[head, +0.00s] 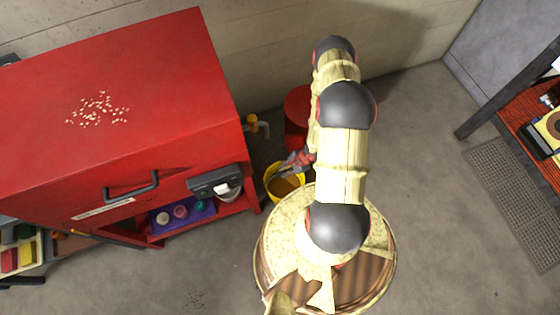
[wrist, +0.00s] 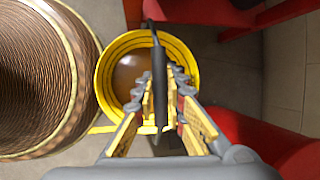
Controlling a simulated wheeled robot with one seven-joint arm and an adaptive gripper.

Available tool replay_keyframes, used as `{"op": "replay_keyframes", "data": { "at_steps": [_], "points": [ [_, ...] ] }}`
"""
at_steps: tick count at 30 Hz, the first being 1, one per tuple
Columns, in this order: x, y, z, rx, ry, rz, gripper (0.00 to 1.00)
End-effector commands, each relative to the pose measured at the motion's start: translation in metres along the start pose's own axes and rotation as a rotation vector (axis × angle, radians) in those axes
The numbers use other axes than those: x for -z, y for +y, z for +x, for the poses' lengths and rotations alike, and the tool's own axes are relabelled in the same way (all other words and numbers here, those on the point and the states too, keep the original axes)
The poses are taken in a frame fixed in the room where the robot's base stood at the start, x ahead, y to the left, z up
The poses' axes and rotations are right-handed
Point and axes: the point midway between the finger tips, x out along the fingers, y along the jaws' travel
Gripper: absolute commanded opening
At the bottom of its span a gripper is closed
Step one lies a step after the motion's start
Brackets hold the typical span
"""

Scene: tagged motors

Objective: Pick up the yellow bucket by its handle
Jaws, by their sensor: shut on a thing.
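The yellow bucket (head: 271,180) is beside the red cabinet, near the middle of the head view. It holds something brown. In the wrist view the yellow bucket (wrist: 106,75) is below my gripper, with its round rim facing the camera. Its dark handle (wrist: 156,42) stands up across the opening and runs between my fingers. My gripper (wrist: 160,85) is shut on this handle, with a finger on each side. In the head view my gripper (head: 296,162) is over the bucket and partly hidden by my arm. I cannot tell whether the bucket touches the floor.
The red cabinet (head: 110,100) stands close on the left, with an open lower shelf of small items. A red container (head: 296,108) stands behind the bucket by the wall. Open floor (head: 425,200) lies to the right, before a floor grate (head: 515,185).

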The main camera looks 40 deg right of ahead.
Motion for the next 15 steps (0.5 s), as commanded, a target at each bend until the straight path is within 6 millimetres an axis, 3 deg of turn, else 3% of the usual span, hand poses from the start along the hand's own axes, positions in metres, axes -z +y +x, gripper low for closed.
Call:
{"op": "replay_keyframes", "data": {
  "at_steps": [15],
  "points": [
    [-0.005,0.008,-0.021,0.005,0.000,-0.003,0.00]
  ]
}}
